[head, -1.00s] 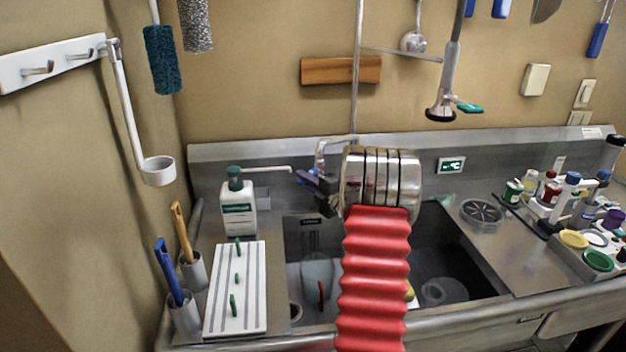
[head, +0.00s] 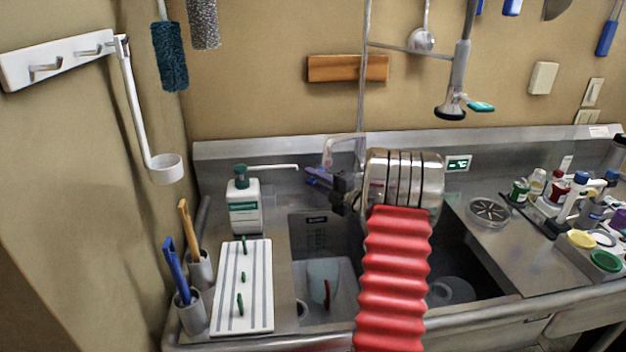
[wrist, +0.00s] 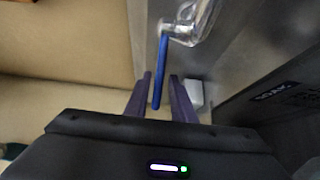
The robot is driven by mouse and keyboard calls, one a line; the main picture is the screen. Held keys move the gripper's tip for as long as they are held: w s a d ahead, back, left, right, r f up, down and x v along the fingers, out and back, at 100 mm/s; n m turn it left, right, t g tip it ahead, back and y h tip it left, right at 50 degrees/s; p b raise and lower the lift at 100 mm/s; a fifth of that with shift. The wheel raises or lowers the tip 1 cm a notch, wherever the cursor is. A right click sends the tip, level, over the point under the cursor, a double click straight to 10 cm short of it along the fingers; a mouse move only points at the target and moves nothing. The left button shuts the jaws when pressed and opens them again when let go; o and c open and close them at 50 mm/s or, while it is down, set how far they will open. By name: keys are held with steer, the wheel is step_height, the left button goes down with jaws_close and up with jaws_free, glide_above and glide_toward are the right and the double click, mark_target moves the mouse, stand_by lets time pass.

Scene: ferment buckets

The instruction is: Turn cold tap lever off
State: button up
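The cold tap lever is a slim blue bar (wrist: 160,72) on a chrome tap body (wrist: 187,22) in the wrist view. My gripper (wrist: 161,76) is open, with its two purple fingers on either side of the lever's free end. Gaps show on both sides, so the fingers look apart from it. In the head view my gripper (head: 316,178) points left at the tap (head: 330,150) behind the sink. The lever is hard to separate from the fingers there, and my wrist hides part of the tap's base.
A sink (head: 325,232) lies below my arm, holding a pale cup (head: 320,272). A soap bottle (head: 244,205) with a long spout stands left of my gripper. A striped board (head: 258,290) lies front left. A vertical pipe (head: 366,80) rises behind the wrist.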

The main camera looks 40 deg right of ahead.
steer(key=shift+o, duration=0.5)
steer(key=shift+r, duration=0.1)
steer(key=s, duration=1.3)
steer(key=shift+s+d, duration=0.25)
steer(key=shift+s, duration=0.1)
steer(key=shift+c, duration=0.7)
